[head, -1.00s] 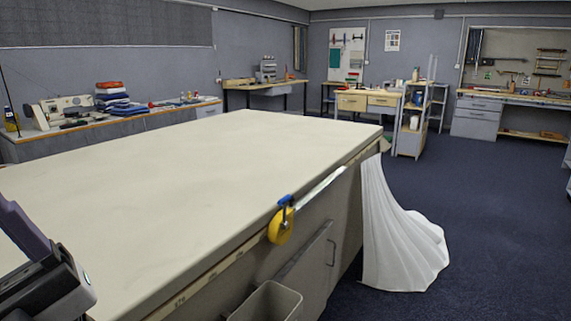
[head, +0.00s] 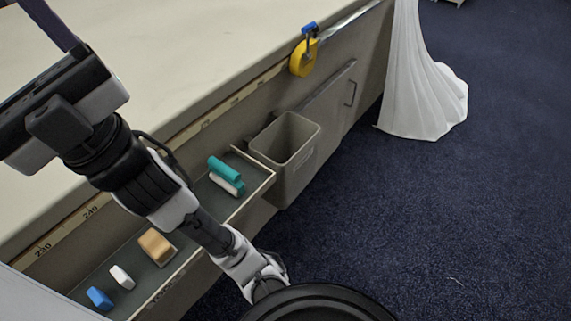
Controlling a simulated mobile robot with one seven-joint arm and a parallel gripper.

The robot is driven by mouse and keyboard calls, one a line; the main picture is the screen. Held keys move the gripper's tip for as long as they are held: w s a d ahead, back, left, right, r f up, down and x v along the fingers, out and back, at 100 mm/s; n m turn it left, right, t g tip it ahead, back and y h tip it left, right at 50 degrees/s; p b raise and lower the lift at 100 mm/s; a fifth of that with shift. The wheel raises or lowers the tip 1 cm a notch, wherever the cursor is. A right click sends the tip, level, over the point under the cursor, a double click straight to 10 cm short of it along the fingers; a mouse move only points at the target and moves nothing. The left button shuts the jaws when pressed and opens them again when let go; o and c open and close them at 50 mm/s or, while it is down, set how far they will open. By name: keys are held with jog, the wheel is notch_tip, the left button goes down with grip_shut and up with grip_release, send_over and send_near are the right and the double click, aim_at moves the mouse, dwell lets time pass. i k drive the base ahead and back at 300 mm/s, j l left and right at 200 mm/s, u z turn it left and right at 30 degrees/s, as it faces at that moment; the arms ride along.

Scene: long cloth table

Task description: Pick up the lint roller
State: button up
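In the head view, an open drawer (head: 190,262) juts from the long table's side and holds several small things. A teal and white piece (head: 226,170) lies at its far right end and may be the lint roller; its shape is too small to be sure. My arm crosses over the drawer and hides part of its middle. The end of my arm, with what looks like my gripper (head: 48,22), is at the upper left, above the table and well apart from the drawer. The picture edge cuts it off, and its opening does not show.
The drawer also holds a tan block (head: 156,245), a white piece (head: 122,277) and a blue piece (head: 99,298). A yellow tape (head: 303,60) hangs at the table edge (head: 225,98). White cloth drapes at the far corner. The floor at right is clear.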

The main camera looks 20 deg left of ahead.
aim_at(226, 177)
jog(key=k+l+u, duration=0.15)
jog(key=u, duration=0.25)
jog(key=k+u, duration=0.45)
jog(key=i, duration=0.1)
